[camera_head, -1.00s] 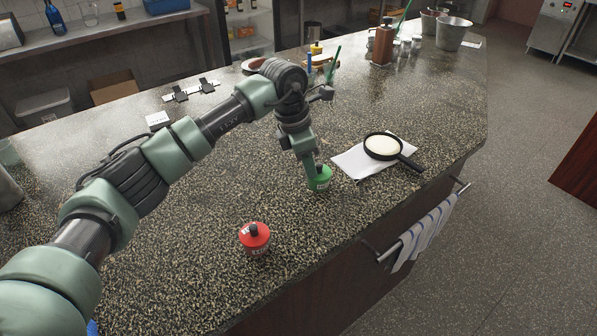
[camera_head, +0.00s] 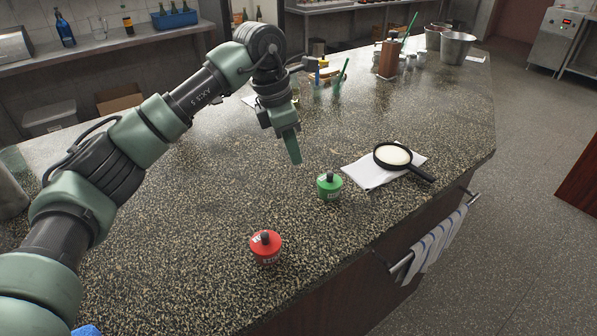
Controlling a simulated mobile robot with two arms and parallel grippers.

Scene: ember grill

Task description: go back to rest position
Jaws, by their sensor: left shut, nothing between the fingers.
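My left gripper (camera_head: 293,158) is shut and empty, pointing down above the speckled counter (camera_head: 215,215). It is up and to the left of a green canister (camera_head: 329,187) with a dark cap, apart from it. A red canister (camera_head: 266,248) with a dark cap stands upright nearer the front edge, below the gripper in the picture. My left arm comes in from the lower left. My right gripper is not in the head view.
A small black pan (camera_head: 393,157) with pale contents rests on a white cloth (camera_head: 358,175). A striped towel (camera_head: 438,240) hangs on the front rail. Metal buckets (camera_head: 456,48) and a brown bottle-like block (camera_head: 389,59) stand toward the back. The counter's middle is clear.

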